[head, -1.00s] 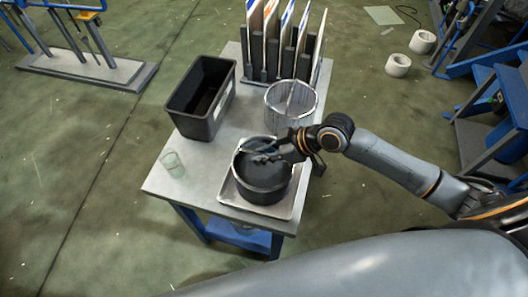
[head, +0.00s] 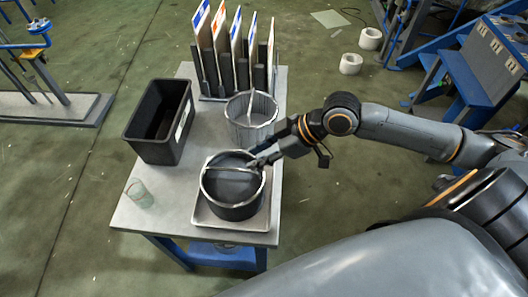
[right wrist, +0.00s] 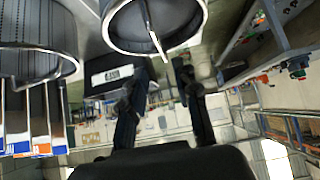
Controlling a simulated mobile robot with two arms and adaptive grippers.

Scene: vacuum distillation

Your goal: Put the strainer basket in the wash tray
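A round dark basket (head: 232,190) with a bright rim and a bar handle across its top sits upright in a shallow metal tray (head: 206,217) near the table's front. A paler mesh basket (head: 240,128), also with a bar handle, stands just behind it; it shows in the right wrist view (right wrist: 35,45) too. I cannot tell for certain which one is the strainer basket. My right gripper (head: 256,163) is at the dark basket's right rear rim. My left gripper is out of view.
A black rectangular bin (head: 150,150) stands at the table's left, with a small clear glass (head: 139,194) in front of it. A rack of upright boards (head: 232,80) fills the back. Bare tabletop (head: 180,185) lies between glass and tray.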

